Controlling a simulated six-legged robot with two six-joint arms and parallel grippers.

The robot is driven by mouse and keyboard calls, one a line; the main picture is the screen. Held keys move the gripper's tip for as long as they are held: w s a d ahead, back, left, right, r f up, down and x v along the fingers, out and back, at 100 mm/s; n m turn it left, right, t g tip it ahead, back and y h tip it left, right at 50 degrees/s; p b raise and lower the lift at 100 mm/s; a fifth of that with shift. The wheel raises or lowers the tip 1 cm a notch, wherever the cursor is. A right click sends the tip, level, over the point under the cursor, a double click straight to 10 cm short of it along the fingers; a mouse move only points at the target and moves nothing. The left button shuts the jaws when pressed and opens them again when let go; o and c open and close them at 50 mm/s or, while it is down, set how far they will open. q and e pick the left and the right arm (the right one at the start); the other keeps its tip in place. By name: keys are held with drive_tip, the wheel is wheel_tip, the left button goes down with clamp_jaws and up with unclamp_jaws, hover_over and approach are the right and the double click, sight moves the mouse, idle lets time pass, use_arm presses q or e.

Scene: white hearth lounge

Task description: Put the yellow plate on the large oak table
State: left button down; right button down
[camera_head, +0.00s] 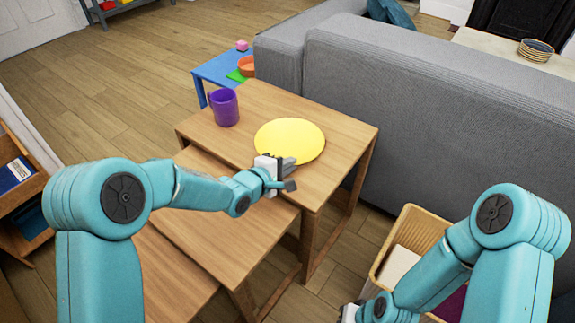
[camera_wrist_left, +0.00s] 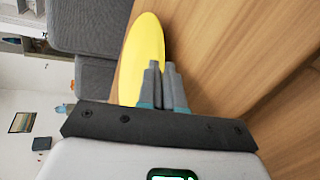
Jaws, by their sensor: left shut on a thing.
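The yellow plate (camera_head: 291,138) is flat and round, over the top of the large oak table (camera_head: 340,130), the tallest of a stepped set. I cannot tell whether it rests on the top or hangs just above it. My left gripper (camera_head: 284,174) is shut on the plate's near rim. In the left wrist view the fingers (camera_wrist_left: 164,84) are close together at the edge of the plate (camera_wrist_left: 140,55), with wood grain beside it. My right gripper (camera_head: 350,311) is partly seen at the bottom edge; its fingertips are hidden.
A purple mug (camera_head: 224,107) stands on the large table, left of the plate. Lower oak tables (camera_head: 220,205) step out in front. A grey sofa (camera_head: 430,110) lies right, a blue table (camera_head: 215,72) behind, and a wicker basket (camera_head: 413,225) on the floor at right.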

use_arm(q)
drive_tip(key=c, duration=1.6)
unclamp_jaws()
drive_tip(key=shift+f, duration=0.1)
drive_tip(key=shift+r, duration=0.25)
drive_tip(key=p+v, duration=0.3)
drive_tip(key=v, duration=0.9)
drive_tip(key=shift+f+p, duration=0.1)
drive_tip(key=shift+p, duration=0.2)
